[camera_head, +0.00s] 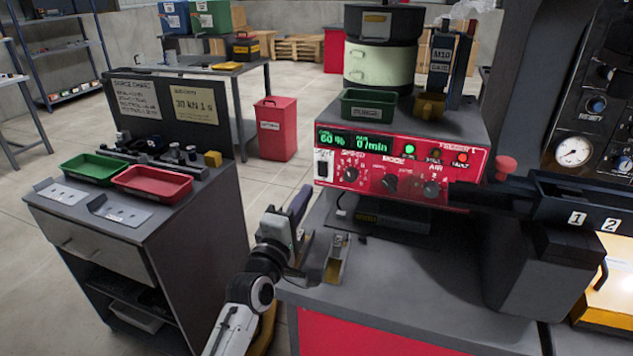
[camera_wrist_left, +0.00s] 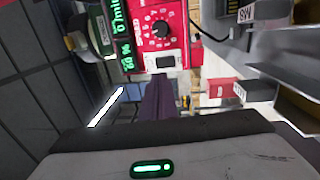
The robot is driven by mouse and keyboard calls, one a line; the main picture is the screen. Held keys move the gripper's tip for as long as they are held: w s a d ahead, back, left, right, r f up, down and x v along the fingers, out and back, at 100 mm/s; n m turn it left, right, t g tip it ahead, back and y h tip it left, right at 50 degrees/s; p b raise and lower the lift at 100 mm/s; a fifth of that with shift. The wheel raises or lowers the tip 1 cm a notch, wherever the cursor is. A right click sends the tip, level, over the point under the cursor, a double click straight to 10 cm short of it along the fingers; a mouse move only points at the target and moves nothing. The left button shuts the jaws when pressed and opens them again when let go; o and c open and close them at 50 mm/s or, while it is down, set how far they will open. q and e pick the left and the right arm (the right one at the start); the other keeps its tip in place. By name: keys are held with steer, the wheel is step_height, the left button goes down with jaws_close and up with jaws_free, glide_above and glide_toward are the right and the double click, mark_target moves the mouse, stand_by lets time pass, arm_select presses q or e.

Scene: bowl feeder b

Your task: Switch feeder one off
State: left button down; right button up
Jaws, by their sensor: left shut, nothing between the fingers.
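The red control panel of feeder one (camera_head: 372,192) faces me below the bowl, with a green display (camera_head: 355,142) reading 60 % and 0/min. A black-and-white rocker switch (camera_head: 323,168) is at the panel's left end; its position is too small to tell. A green lamp (camera_head: 410,149) looks lit. My left gripper (camera_head: 300,203) is shut and empty, to the lower left of the switch. In the left wrist view, its purple fingers (camera_wrist_left: 160,92) point toward the panel, with the switch (camera_wrist_left: 165,62) just beyond the tips. My right gripper is not in view.
A small metal stand (camera_head: 337,260) is on the grey bench (camera_head: 380,275) to the right of my left gripper. A cabinet (camera_head: 140,245) with green and red trays stands to the left. Open floor lies between cabinet and bench. A dark chute (camera_head: 590,205) is at the right.

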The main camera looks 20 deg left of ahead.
mark_target(322, 166)
arm_select(q)
steer(key=w+b, duration=0.1)
steer(key=w, duration=0.1)
steer(key=w+b, duration=0.1)
steer(key=w, duration=0.1)
steer(key=w+b, duration=0.1)
steer(key=w, duration=0.2)
steer(key=shift+d+r+b, duration=0.15)
steer(key=shift+r+b, duration=0.1)
steer(key=shift+b, duration=0.15)
steer(key=shift+w+r, duration=0.1)
steer(key=shift+w, duration=0.25)
steer(key=shift+w+r, duration=0.15)
steer(key=shift+w, duration=0.05)
